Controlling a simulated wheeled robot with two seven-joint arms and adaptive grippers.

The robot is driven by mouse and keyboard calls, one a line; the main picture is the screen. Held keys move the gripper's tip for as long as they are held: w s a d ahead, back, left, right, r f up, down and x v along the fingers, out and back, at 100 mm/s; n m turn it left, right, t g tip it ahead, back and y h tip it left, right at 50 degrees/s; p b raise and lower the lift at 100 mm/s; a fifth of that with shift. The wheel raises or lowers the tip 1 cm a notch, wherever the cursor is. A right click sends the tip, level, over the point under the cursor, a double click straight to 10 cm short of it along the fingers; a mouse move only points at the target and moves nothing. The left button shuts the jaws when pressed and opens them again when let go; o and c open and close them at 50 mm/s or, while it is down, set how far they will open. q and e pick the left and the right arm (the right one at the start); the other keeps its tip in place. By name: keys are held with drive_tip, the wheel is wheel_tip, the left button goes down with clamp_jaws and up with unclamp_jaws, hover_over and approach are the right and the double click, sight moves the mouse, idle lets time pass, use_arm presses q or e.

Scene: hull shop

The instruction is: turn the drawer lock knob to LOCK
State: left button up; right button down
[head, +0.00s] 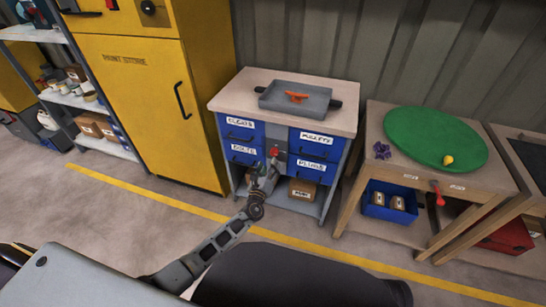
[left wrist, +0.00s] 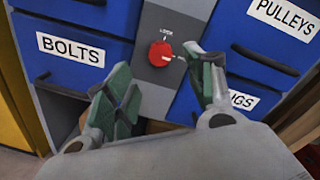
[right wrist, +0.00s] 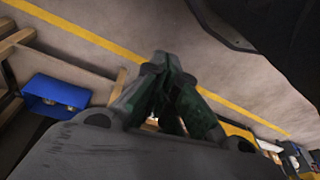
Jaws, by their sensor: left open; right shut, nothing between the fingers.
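The red lock knob (left wrist: 160,53) sits on a grey centre panel between the blue drawers, with the word LOCK printed above it. Its pale pointer mark faces right and slightly down, not up at LOCK. The knob also shows in the head view (head: 274,153) on the drawer cabinet (head: 345,125). My left gripper (left wrist: 160,80) is open in front of the panel, its green-padded fingers below and to either side of the knob. The right finger's tip is close to the knob; I cannot tell if it touches. My right gripper (right wrist: 165,65) is shut and empty, away from the cabinet above the floor.
Blue drawers labelled BOLTS (left wrist: 70,48) and PULLEYS (left wrist: 285,15) flank the panel, with protruding dark handles. A grey tray (head: 295,100) stands on the cabinet top. A yellow cabinet (head: 140,90) stands left; a table with a green disc (head: 430,135) stands right.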

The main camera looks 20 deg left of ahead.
sight(274, 154)
use_arm(q)
drive_tip(key=shift+w+b, duration=0.5)
drive_tip(key=shift+w, duration=2.75)
drive_tip(key=shift+w+b, duration=0.3)
drive_tip(key=shift+w, duration=0.05)
use_arm(e)
drive_tip(key=shift+a+r+t, duration=0.15)
drive_tip(key=shift+r, duration=0.5)
drive_tip(key=shift+a+r+t, duration=0.1)
drive_tip(key=shift+r+t, duration=0.05)
drive_tip(key=shift+r, duration=0.45)
use_arm(q)
drive_tip(key=c, duration=1)
use_arm(e)
drive_tip(key=shift+w+r, duration=0.1)
drive_tip(key=shift+w, duration=0.3)
